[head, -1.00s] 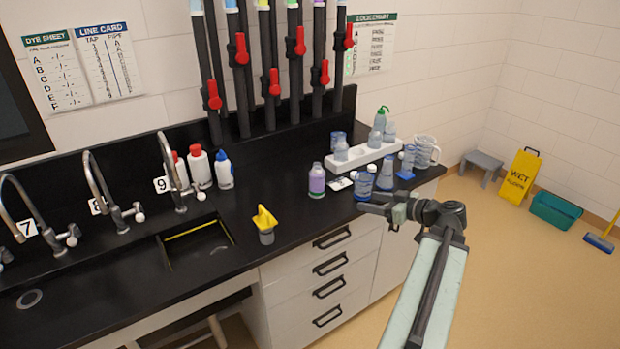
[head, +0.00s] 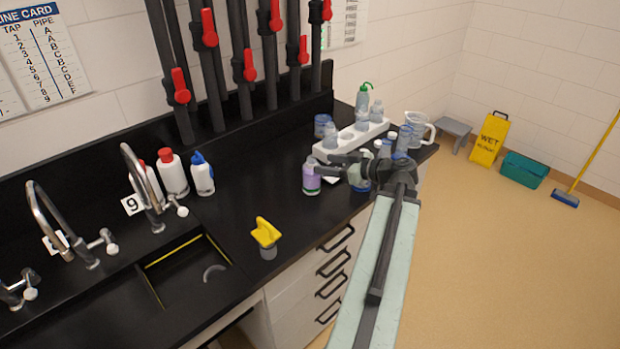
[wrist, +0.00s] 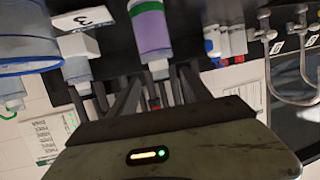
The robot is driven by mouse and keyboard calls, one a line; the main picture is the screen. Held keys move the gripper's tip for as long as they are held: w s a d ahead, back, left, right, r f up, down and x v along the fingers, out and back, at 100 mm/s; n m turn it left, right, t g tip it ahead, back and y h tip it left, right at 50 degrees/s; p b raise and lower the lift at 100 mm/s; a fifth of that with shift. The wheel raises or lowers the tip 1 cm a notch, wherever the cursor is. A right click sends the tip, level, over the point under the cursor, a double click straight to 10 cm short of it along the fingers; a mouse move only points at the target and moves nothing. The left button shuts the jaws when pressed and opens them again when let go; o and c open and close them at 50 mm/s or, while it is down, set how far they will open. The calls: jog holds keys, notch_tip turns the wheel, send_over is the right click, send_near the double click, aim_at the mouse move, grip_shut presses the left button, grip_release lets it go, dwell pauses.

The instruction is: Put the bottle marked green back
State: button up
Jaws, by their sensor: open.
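A bottle with a purple label (head: 311,179) stands on the black counter in front of the white rack. In the wrist view, whose picture is upside down, this bottle (wrist: 152,32) shows a green band and a white cap. A clear bottle with a green cap (head: 363,97) stands at the back by the rack. My gripper (head: 326,164) is open and empty, close to the purple-labelled bottle. In the wrist view its fingers (wrist: 150,95) point towards the bottle; I cannot tell whether they reach around it.
The white rack (head: 328,153) holds several clear bottles. A clear jug (head: 420,128) stands at the counter's far end. Blue-tinted ware lies partly behind my gripper. A yellow-topped object (head: 266,236) stands by the sink (head: 190,270). White bottles (head: 173,175) stand behind the taps.

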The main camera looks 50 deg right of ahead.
aim_at(312, 162)
jog(key=b+x, duration=0.1)
jog(key=x, duration=0.6)
jog(key=shift+b, duration=0.4)
jog(key=shift+s, duration=0.1)
grip_shut()
dwell(0.8)
